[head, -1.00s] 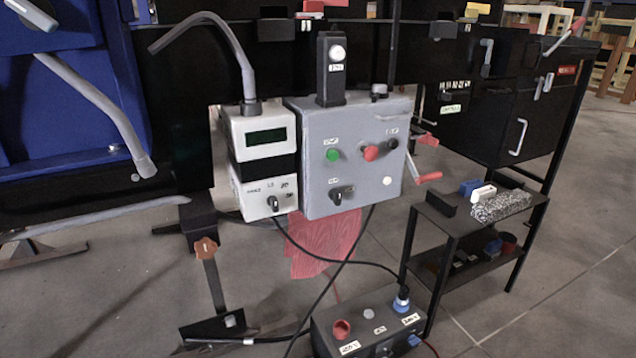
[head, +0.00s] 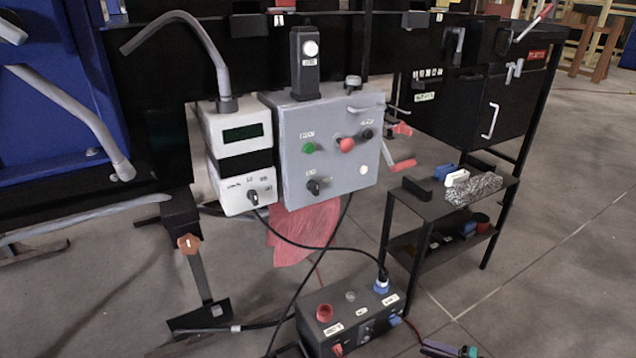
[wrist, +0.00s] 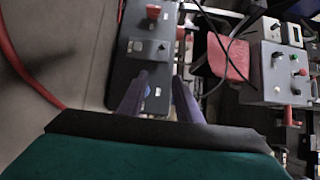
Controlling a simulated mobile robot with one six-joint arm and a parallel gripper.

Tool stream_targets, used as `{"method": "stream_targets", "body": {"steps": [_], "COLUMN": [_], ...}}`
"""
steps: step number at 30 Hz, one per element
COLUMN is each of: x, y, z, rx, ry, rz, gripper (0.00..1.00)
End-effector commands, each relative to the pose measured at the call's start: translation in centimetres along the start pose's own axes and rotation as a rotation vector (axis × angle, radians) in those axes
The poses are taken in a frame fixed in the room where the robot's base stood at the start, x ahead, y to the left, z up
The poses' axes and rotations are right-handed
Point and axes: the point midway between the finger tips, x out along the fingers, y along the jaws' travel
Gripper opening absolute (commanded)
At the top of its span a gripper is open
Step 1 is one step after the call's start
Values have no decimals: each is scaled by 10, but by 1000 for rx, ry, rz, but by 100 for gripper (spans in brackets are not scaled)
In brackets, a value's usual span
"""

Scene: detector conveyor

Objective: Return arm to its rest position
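My gripper (wrist: 160,80) shows in the wrist view with two purple fingers apart and nothing visible between them. Its teal body fills the bottom of that view. The black floor box (head: 352,318) has a red knob and a blue plug on top. In the wrist view the black box (wrist: 125,72) lies beyond the fingers; whether they touch it cannot be told.
The grey control panel (head: 325,195) and white display unit (head: 238,163) stand behind, with a red cloth (head: 300,238) below. A black shelf (head: 425,208) holding small items stands to the right. Cables run to the floor box. The floor (head: 545,300) at the right is clear.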

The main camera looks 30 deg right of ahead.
Motion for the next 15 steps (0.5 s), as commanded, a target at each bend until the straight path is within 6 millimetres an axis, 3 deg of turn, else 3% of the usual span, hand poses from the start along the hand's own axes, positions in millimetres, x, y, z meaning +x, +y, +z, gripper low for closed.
{"method": "stream_targets", "body": {"steps": [1, 8, 15], "x": [19, 93, 167], "y": [-10, -33, -55], "z": [1, 13, 41], "rx": [1, 8, 20], "ry": [-30, -154, -296], "rz": [0, 5, 29], "gripper": [31, 31, 31]}}
